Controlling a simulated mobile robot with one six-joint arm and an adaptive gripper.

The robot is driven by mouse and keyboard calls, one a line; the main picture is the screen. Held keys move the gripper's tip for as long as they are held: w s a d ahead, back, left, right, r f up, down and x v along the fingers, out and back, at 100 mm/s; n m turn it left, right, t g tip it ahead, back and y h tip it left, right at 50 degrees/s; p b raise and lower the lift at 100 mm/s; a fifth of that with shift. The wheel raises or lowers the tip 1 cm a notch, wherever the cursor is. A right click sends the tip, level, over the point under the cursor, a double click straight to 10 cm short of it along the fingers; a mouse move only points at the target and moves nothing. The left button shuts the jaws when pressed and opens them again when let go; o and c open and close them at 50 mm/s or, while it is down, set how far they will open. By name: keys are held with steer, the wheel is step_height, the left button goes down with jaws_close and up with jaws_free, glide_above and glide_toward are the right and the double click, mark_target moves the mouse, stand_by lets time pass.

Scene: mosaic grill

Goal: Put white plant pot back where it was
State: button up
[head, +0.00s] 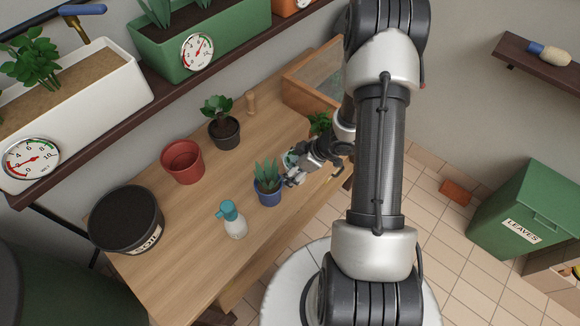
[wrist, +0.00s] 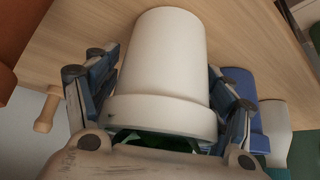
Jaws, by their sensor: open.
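The white plant pot (wrist: 160,70) fills the middle of the wrist view, its rim towards my palm and its base away from it. My gripper (head: 295,170) is open, with one finger on either side of the pot; whether either finger touches it I cannot tell. A little green shows under the rim. In the head view my gripper is over the right side of the wooden bench, close behind the blue pot with a spiky plant (head: 267,190). The white pot is mostly hidden there by my gripper.
On the bench (head: 190,225) stand a red pot (head: 183,163), a dark pot with a leafy plant (head: 223,132), a spray bottle (head: 233,223) and a black soil tub (head: 126,220). A wooden peg (head: 251,104) and a glass-lidded wooden box (head: 312,82) stand at the back.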

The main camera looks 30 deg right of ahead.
steer(key=shift+r, duration=0.15)
steer(key=shift+d+r, duration=0.15)
steer(key=shift+r, duration=0.15)
steer(key=p+v, duration=0.6)
steer(key=v, duration=0.5)
steer(key=w+d+r+m+t+h, duration=0.1)
steer(key=w+d+r+h, duration=0.2)
steer(key=r, duration=0.5)
steer(key=w+d+r+m+t+h, duration=0.1)
steer(key=w+d+r+m+h, duration=0.2)
steer(key=r, duration=0.6)
step_height(320, 180, up, 8)
steer(key=s+a+m+h, duration=0.1)
steer(key=s+a+h, duration=0.2)
steer(key=s+a+r+m+g+y, duration=0.1)
steer(key=s+a+r+y, duration=0.1)
steer(key=s+a, duration=0.7)
steer(key=s+a+r+m+g+y, duration=0.1)
steer(key=s+a+r, duration=0.3)
steer(key=s+a, duration=0.5)
steer(key=shift+s+a+r+m+y, duration=0.3)
steer(key=shift+a+r+m+y, duration=0.15)
steer(key=shift+m+y, duration=0.3)
steer(key=shift+f, duration=0.1)
